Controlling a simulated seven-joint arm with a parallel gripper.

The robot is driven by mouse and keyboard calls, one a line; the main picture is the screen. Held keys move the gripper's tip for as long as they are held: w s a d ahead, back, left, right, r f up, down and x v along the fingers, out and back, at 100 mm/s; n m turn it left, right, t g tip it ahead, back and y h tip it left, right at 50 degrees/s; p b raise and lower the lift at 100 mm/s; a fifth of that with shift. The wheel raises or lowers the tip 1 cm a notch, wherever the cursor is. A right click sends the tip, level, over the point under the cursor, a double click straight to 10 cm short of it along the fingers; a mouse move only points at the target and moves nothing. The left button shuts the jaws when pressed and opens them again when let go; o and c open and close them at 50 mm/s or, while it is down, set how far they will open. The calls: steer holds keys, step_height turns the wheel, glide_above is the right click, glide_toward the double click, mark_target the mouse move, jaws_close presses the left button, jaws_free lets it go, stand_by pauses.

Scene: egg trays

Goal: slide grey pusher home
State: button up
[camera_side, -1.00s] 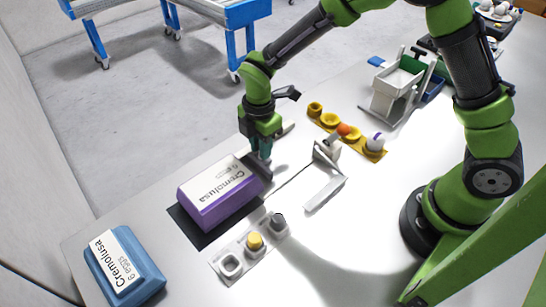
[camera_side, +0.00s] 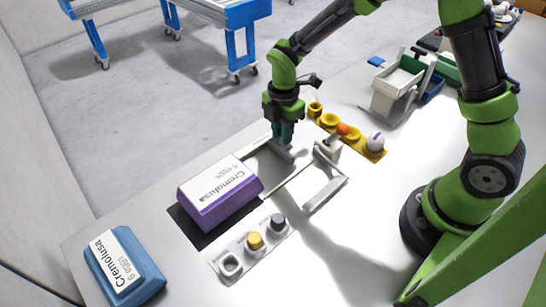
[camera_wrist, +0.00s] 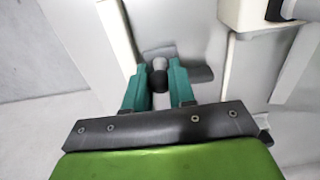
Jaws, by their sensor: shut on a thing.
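My gripper (camera_side: 283,140) is upright over the slide at the back of the table, right of the purple Cremolusa carton (camera_side: 212,208). In the wrist view my gripper (camera_wrist: 157,85) has its teal fingers closed around the dark, round-topped knob of the grey pusher (camera_wrist: 160,67). In the side view the fingers partly hide the pusher (camera_side: 284,153). A bare stretch of slide lies between pusher and carton. The carton sits on a dark mat (camera_side: 188,228) with its lid closed.
A blue carton (camera_side: 145,279) stands at the front left. A grey panel with knobs (camera_side: 252,254) lies in front of the purple carton. A yellow strip of cups (camera_side: 331,122) and a white bracket (camera_side: 325,190) are to the right. A white bin (camera_side: 390,97) stands farther back.

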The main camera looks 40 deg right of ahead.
steer(key=shift+d, duration=2.65)
steer(key=o, duration=0.9)
steer(key=shift+c, duration=0.2)
step_height(320, 180, up, 6)
step_height(320, 180, up, 9)
steer(key=shift+f, duration=0.2)
